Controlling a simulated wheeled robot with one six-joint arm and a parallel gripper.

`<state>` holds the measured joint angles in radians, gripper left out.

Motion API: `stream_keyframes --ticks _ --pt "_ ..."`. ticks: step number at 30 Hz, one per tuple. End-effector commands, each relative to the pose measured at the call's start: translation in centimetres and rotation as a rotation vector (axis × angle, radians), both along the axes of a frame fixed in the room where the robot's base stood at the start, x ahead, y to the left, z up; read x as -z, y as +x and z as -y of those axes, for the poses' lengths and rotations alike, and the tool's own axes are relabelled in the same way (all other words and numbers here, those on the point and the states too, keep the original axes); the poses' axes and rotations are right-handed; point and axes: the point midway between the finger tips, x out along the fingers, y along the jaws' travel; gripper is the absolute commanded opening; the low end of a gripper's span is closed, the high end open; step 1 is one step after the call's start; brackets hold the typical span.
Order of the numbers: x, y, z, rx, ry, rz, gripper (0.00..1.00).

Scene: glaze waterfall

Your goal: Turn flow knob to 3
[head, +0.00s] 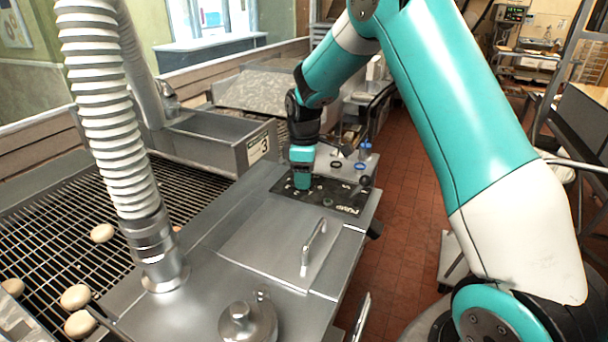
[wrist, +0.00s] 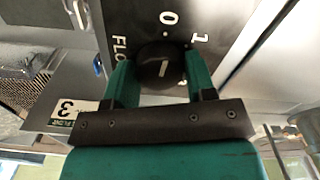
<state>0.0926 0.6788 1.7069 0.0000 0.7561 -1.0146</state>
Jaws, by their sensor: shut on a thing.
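The flow knob (wrist: 160,68) is a round black knob with a white pointer line on a dark panel, seen in the wrist view. White marks 0 and 1 and the letters "FLO" show around it; other marks are hidden by my gripper. My gripper (wrist: 160,82) has its two green fingers on either side of the knob, shut on it. In the head view my gripper (head: 302,182) is down over the black control panel (head: 340,197), and it hides the knob there. The pointer line lies nearly along the finger direction, slightly tilted.
A black ball-ended lever (head: 365,181) stands at the panel's right end. A lid with a metal handle (head: 313,248) lies in front of the panel. A ribbed white hose (head: 105,120) rises at left beside a wire conveyor (head: 50,215) with doughnuts. A tag reading 3 (head: 258,147) is on the metal trough.

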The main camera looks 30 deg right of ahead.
Motion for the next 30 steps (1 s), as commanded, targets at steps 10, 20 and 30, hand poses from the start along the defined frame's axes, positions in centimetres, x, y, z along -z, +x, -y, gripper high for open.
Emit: stream_keyframes --ticks 10,20,30 --pt "0.03 0.04 -0.01 0.251 0.0 0.001 0.27" --pt "0.01 0.06 -0.01 0.565 0.0 0.001 0.27" --pt "-0.05 0.06 -0.01 0.888 0.001 0.002 0.27"
